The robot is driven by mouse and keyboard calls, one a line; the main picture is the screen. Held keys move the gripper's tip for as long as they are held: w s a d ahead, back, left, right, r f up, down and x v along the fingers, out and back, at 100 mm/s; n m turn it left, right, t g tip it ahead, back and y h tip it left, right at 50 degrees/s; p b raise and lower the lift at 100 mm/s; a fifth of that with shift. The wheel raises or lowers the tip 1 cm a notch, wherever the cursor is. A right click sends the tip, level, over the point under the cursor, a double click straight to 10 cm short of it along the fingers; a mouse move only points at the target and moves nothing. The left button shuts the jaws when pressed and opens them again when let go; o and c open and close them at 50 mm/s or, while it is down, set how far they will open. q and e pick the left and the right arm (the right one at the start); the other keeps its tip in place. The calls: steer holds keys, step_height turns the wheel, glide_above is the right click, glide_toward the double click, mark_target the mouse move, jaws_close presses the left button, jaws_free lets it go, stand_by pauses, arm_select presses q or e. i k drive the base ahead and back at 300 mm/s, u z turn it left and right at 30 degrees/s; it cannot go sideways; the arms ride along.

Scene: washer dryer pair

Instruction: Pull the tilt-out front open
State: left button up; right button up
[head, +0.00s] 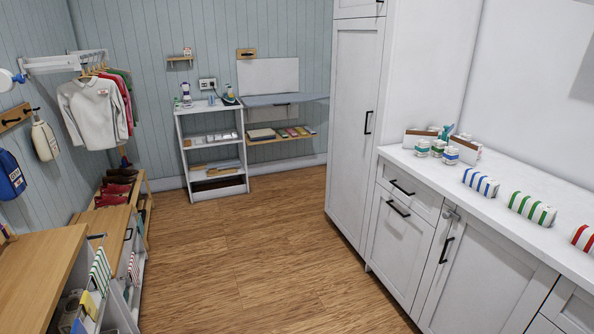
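A white base cabinet runs along the right side under a white counter. On it, a tall front panel (396,248) below a shallow drawer has a black horizontal handle (398,208) near its top edge. This panel looks like the tilt-out front, and it appears shut, flush with the cabinet. The drawer (408,190) above it has its own black handle and is also shut. Neither of my grippers is in view.
A cabinet door (478,270) with a vertical handle is right of the panel. A tall white cabinet (353,130) stands left of it. Packages and jars sit on the counter (500,205). The wooden floor (255,245) before the panel is clear. A wooden bench (35,275) is at left.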

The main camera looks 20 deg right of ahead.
mark_target(400, 240)
steer(key=z, duration=0.2)
steer(key=i, duration=1.2)
steer(key=z, duration=1)
steer(key=i, duration=0.9)
steer(key=z, duration=0.85)
